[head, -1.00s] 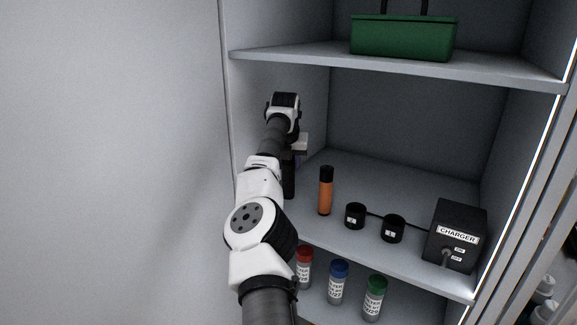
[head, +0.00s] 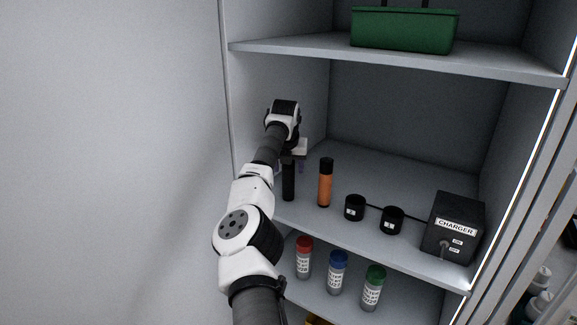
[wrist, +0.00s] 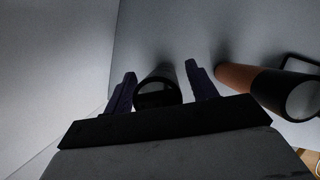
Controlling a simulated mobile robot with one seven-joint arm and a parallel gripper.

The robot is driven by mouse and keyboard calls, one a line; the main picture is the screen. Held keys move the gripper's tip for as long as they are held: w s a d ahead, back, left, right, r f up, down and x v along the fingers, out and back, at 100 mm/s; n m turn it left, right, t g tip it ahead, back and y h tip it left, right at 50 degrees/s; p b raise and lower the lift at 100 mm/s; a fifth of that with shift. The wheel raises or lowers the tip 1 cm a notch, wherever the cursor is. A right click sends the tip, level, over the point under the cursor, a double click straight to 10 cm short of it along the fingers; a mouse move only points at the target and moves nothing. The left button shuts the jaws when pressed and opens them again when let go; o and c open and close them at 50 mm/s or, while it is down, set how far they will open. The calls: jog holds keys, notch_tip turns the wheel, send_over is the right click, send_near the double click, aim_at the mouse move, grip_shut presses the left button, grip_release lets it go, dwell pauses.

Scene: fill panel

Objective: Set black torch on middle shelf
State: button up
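The black torch (head: 289,181) stands upright on the middle shelf (head: 405,177), at its left side. In the wrist view the torch (wrist: 157,88) shows end-on between the two purple fingers of my gripper (wrist: 161,88). The fingers are apart, with a small gap visible on each side of the torch. In the head view my gripper (head: 299,162) is just above and behind the torch, partly hidden by my arm. The torch's base appears to rest on the shelf.
An orange torch (head: 325,185) stands close to the right. Two black cups (head: 355,208) and a charger box (head: 454,229) stand further right. A green crate (head: 404,29) is on the upper shelf; capped bottles (head: 338,274) stand below. The cabinet's left wall is close.

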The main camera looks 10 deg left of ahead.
jog(key=b+v, duration=0.3)
jog(key=v, duration=0.4)
jog(key=shift+r, duration=0.4)
